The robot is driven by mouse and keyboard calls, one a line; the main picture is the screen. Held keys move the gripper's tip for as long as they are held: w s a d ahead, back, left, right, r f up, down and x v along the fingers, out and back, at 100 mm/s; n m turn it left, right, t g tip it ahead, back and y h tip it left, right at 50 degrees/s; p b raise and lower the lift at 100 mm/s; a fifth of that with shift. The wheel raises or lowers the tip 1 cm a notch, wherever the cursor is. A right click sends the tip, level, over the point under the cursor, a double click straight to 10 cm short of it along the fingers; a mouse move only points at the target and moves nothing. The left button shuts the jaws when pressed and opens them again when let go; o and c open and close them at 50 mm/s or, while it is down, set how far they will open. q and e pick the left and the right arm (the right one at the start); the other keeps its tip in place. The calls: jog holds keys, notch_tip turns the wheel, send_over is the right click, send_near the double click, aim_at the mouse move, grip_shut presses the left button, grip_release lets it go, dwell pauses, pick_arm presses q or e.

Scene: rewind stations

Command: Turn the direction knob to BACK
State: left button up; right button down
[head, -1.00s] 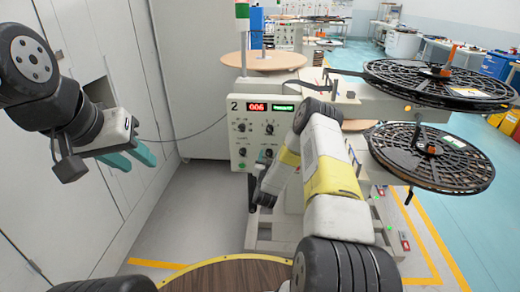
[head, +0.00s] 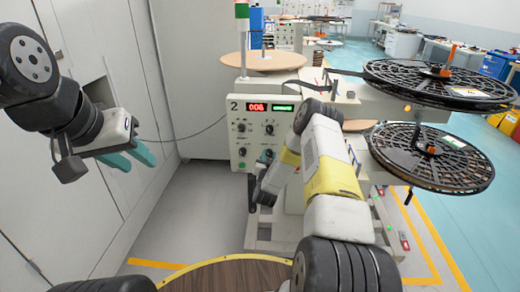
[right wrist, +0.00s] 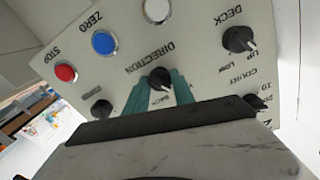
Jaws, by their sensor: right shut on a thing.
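The direction knob (right wrist: 160,78) is a black knob on the pale control panel, under the DIRECTION label in the right wrist view. Its pale pointer mark slants toward the lower right; a small label, apparently BACK, shows below it, partly between the fingers. My right gripper (right wrist: 160,92) has its teal fingers on both sides of this knob and is shut on it. In the head view my right arm covers part of the panel (head: 258,117) and the knob is hard to make out. My left gripper (head: 130,157) hangs empty at the left, teal fingers apart.
On the panel are a deck knob (right wrist: 238,39), a blue zero button (right wrist: 104,42), a red stop button (right wrist: 65,72) and another knob (right wrist: 101,109). Black reels (head: 430,157) stand to the right. A round wooden top (head: 230,276) is in front.

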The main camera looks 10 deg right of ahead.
jog(key=m, duration=0.5)
jog(key=shift+m, duration=0.4)
jog(key=m, duration=0.5)
jog(key=shift+f, duration=0.1)
jog(key=shift+m, duration=0.4)
jog(key=c, duration=1.1)
grip_release()
jog(key=shift+o, duration=0.2)
jog(key=v, duration=0.8)
